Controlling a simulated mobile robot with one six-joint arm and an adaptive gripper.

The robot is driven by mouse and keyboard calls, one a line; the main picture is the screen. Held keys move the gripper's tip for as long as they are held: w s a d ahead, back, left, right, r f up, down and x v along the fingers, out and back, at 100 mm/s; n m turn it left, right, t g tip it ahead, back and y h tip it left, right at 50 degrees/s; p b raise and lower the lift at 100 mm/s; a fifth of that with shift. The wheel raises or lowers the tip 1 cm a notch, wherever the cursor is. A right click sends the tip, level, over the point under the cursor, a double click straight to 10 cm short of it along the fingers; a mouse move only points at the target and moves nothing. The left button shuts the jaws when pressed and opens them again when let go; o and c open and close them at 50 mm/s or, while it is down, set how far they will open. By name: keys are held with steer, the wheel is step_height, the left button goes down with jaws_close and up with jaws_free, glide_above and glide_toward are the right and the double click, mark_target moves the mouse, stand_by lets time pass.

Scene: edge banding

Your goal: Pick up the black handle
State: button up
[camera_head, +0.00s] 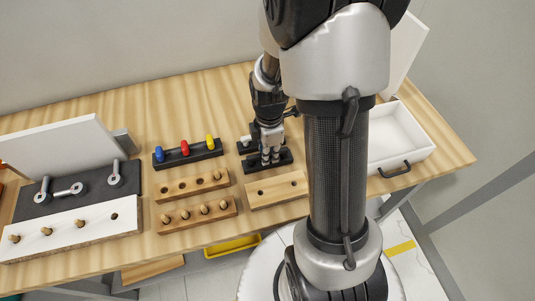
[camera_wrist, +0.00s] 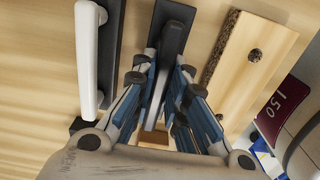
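A black bar handle (camera_wrist: 174,40) stands on a dark plate in the middle of the wrist view. My gripper (camera_wrist: 165,75) reaches down over it, with one blue-padded finger on each side. The fingers look spread, and contact with the handle is not clear. In the head view my gripper (camera_head: 270,158) is low over a black base (camera_head: 284,158), and its fingers hide the handle there. A white handle (camera_wrist: 88,55) on another dark plate lies just left of it.
A wooden block with holes (camera_head: 277,190) lies close in front of my gripper. A black rack with coloured pieces (camera_head: 188,153) is to the left. A white drawer box (camera_head: 415,155) with its own black pull stands right. Bare table lies behind.

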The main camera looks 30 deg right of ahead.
jaws_close()
step_height(320, 180, up, 20)
steer(key=p, duration=0.6)
stand_by(0.4)
